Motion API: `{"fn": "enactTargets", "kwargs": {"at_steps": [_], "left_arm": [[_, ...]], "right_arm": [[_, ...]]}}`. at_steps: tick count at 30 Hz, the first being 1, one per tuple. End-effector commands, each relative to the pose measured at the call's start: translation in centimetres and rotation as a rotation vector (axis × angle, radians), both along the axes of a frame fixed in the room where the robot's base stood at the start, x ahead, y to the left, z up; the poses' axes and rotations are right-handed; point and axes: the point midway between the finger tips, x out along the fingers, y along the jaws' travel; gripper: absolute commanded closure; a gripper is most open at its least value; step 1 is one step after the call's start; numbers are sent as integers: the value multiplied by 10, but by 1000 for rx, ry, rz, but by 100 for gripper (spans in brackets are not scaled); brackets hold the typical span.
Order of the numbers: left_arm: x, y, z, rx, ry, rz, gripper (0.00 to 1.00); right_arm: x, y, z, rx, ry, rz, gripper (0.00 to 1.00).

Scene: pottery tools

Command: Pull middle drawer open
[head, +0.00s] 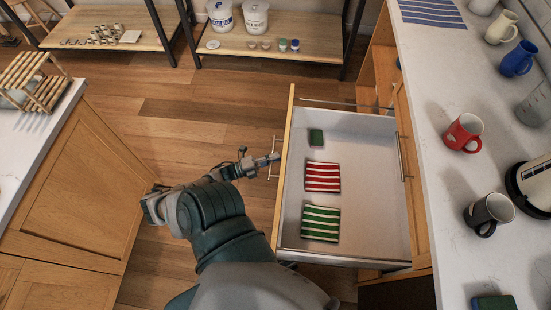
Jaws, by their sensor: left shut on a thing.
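The drawer (375,195) stands pulled far out from the cabinet under the right counter, its wooden front facing left. Inside it lie a red-striped cloth (322,177), a green-striped cloth (320,223) and a small dark green block (316,137). My left gripper (272,159) is at the outer side of the drawer front, shut on its thin metal bar handle (274,144). The fingertips are small, so the exact contact is hard to make out. My right gripper is not in view.
Another bar handle (403,157) shows on the closed front above the open drawer. The right counter (435,215) holds several mugs and a kettle. A wooden cabinet (85,190) stands at left. Open wood floor (200,115) lies between, with shelves holding buckets behind.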

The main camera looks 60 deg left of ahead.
Motion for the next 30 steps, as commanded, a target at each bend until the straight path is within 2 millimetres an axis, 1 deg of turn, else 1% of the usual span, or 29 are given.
{"fn": "enactTargets", "kwargs": {"at_steps": [1,2,3,6,14,17,20,30], "left_arm": [[3,8,2,4,0,17,100],[3,8,2,4,0,17,100],[3,8,2,4,0,17,85],[3,7,2,4,-1,14,63],[2,1,3,7,0,9,63],[-2,0,3,8,0,8,63],[-14,3,0,10,3,9,63],[-82,30,-18,0,4,11,63]], "right_arm": [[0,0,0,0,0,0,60],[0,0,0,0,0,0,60],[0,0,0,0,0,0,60],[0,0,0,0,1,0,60],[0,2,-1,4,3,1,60],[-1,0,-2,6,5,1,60],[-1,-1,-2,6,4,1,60],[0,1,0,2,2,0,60]]}}
